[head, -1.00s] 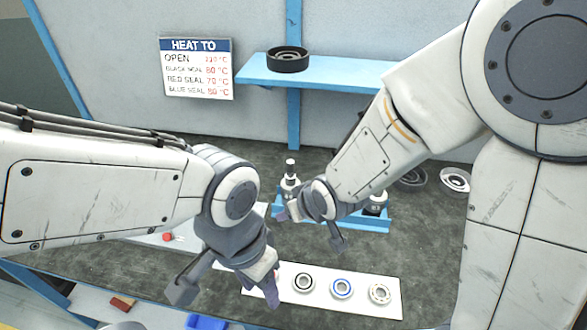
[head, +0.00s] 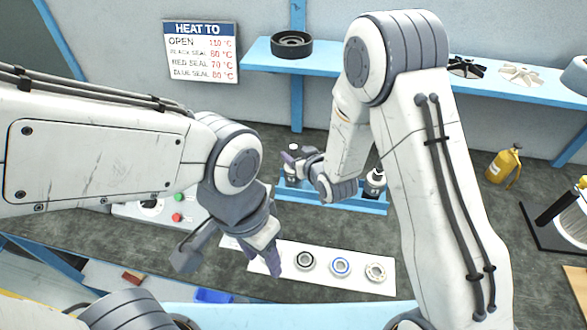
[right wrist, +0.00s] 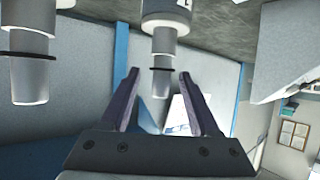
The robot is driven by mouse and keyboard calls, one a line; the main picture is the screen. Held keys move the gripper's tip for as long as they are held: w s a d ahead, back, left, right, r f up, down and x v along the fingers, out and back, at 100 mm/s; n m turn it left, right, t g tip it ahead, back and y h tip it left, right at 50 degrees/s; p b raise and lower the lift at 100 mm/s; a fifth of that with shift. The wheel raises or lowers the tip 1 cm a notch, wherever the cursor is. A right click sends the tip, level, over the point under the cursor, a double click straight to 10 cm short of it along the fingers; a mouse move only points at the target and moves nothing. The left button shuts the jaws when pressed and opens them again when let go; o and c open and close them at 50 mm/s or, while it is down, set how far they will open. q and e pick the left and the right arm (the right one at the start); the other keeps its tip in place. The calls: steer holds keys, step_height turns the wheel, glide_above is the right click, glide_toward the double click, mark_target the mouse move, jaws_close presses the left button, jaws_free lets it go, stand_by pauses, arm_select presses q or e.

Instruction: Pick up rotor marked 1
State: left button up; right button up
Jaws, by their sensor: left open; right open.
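A rotor with a white body, a grey shaft and a dark ring (right wrist: 162,62) shows in the right wrist view, its shaft between my open fingertips with gaps at both sides. A dark mark on its body is cut off at the top edge, and I cannot read it surely. A second similar rotor (right wrist: 30,70) is at the left there. In the head view one rotor (head: 291,174) stands at the left of a blue stand (head: 331,201), beside my open right gripper (head: 298,157); another (head: 375,183) stands at its right. My left gripper (head: 228,262) is open and empty above the bench.
A white strip (head: 345,281) with several bearings lies in front of the stand. A control box (head: 160,213) with red and green buttons is at left. A blue shelf (head: 340,62) holds a black ring (head: 291,44) and fan wheels. A yellow bottle (head: 504,164) stands at right.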

steer(key=p+x, duration=0.1)
steer(key=x, duration=0.2)
steer(key=shift+w+a, duration=0.25)
steer(key=shift+w, duration=0.05)
steer(key=shift+w+a+f, duration=0.2)
steer(key=shift+w+f, duration=0.1)
steer(key=shift+w, duration=0.15)
jaws_close()
steer(key=shift+s, duration=0.1)
steer(key=shift+s+d+f, duration=0.1)
steer(key=shift+s+f, duration=0.05)
steer(key=shift+f, duration=0.15)
stand_by(0.3)
steer(key=shift+r, duration=0.2)
